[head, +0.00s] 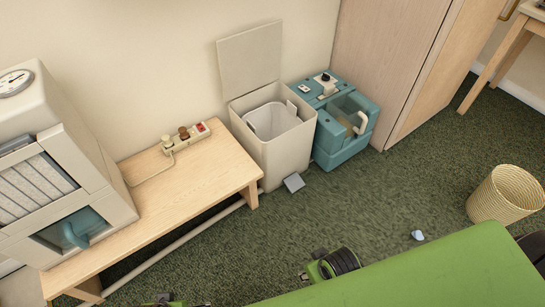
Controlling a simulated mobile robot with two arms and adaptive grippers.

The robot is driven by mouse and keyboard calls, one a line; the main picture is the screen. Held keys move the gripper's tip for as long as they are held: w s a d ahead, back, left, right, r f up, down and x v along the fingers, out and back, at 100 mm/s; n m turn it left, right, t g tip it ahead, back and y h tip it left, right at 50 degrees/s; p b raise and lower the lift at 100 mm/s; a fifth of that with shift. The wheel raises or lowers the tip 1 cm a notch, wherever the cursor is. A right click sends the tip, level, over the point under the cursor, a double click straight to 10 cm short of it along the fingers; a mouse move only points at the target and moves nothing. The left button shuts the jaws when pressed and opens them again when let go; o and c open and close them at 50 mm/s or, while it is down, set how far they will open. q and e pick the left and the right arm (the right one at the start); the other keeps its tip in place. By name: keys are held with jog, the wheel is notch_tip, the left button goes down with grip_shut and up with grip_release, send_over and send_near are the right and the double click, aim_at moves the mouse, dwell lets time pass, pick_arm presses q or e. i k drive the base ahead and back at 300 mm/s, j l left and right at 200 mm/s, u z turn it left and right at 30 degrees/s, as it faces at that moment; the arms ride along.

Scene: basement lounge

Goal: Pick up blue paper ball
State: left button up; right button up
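The blue paper ball (417,235) is a small, crumpled, pale blue lump on the dark green carpet at the right. It lies just beyond the edge of my green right arm, with clear carpet around it. My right gripper (312,264) is at the bottom centre, to the left of the ball and apart from it. Its fingertips look spread, with nothing between them. Only the tips of my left gripper (183,301) show at the bottom edge; they look apart, and the rest is cut off.
A woven basket (497,197) stands right of the ball. An open-lidded white pedal bin (272,148) and a teal machine (343,140) stand by the wall. Carpet between is free.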

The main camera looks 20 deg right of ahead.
aim_at(417, 234)
jog(key=z, duration=2.2)
jog(key=i+l, duration=0.1)
jog(key=l, duration=0.2)
jog(key=i+l, duration=0.1)
jog(key=l, duration=0.2)
jog(key=i+l, duration=0.1)
jog(key=l, duration=0.25)
